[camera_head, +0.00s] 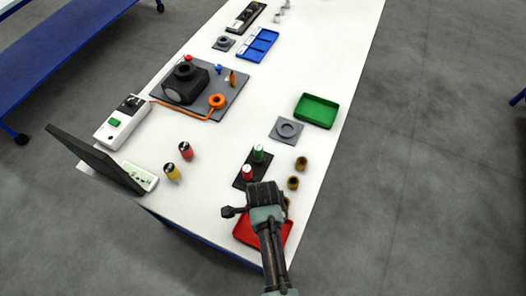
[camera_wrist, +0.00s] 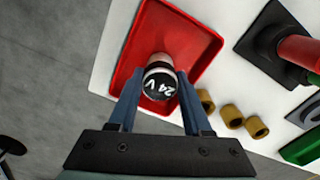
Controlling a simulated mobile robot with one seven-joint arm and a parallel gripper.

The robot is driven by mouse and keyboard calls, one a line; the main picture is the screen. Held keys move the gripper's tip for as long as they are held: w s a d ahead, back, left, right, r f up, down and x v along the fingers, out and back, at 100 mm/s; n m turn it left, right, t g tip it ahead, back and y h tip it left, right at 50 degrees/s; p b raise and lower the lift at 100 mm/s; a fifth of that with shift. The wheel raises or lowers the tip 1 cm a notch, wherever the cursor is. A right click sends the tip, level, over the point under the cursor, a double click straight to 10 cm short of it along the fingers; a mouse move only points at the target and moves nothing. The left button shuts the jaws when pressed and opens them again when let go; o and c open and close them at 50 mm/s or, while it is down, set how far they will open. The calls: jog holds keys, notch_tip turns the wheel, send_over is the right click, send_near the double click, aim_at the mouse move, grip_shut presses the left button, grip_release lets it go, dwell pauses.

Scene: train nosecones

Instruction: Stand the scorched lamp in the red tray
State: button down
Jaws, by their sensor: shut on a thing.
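The red tray (camera_head: 284,232) lies at the near end of the white table, partly hidden by my gripper (camera_head: 264,198) in the head view. In the wrist view the red tray (camera_wrist: 207,43) fills the upper middle. My gripper (camera_wrist: 160,82) is shut on a lamp (camera_wrist: 160,88) with a black end cap marked "24 V" and a pale ring. The lamp's far end looks dim and greyish and points down toward the tray floor. It is inside the tray's outline in the wrist view. I cannot tell whether it touches the floor. The head view hides the held lamp behind my gripper.
A dark holder (camera_head: 240,183) with a green and a red lamp stands just beyond the tray. Brass cylinders (camera_head: 293,183) stand to its right. A red (camera_head: 185,151) and a yellow lamp (camera_head: 172,173) stand left. A green tray (camera_head: 316,111) is farther back.

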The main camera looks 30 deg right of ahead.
jog(key=shift+f, duration=0.1)
jog(key=shift+c, duration=1.7)
grip_release()
